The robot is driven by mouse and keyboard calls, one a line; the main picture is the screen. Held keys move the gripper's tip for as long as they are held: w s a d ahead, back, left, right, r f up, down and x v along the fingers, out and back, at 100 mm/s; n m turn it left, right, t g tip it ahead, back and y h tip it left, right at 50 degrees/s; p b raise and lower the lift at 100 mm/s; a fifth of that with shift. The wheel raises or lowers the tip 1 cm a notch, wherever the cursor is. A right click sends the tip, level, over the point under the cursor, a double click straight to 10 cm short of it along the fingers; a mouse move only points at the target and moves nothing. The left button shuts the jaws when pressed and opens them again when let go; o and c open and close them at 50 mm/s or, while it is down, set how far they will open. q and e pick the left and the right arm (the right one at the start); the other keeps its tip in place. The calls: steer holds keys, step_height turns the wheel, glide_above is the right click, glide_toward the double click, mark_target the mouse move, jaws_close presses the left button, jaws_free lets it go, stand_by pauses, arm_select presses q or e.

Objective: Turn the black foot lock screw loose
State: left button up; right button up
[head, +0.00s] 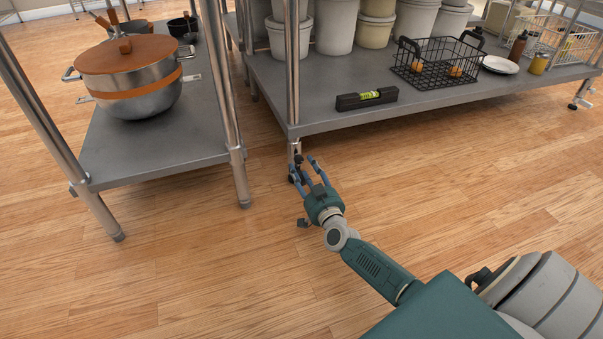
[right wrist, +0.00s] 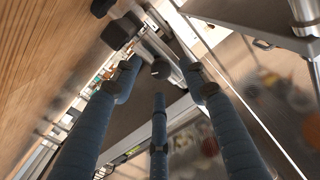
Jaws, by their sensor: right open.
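The black lock screw (head: 298,160) is on the metal foot of the right shelf's near-left leg, close to the floor. In the right wrist view its round black head (right wrist: 160,69) lies ahead of my fingertips, between the two outer fingers. My right gripper (head: 304,172) is in front of this foot, with three blue fingers spread open. In the right wrist view my gripper (right wrist: 160,85) holds nothing, and I cannot tell whether a finger touches the screw. The black foot end (right wrist: 120,30) shows at upper left. My left gripper is out of view.
The right steel shelf (head: 345,117) holds a black level (head: 366,99), a wire basket (head: 437,63) and several buckets. The left shelf (head: 165,140) with a covered pot (head: 135,75) stands close by, leaving a narrow floor gap. The wooden floor (head: 200,280) in front is mostly clear.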

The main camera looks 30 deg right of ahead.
mark_target(298, 158)
steer(key=shift+b+x, duration=0.45)
steer(key=shift+x, duration=0.85)
jaws_close()
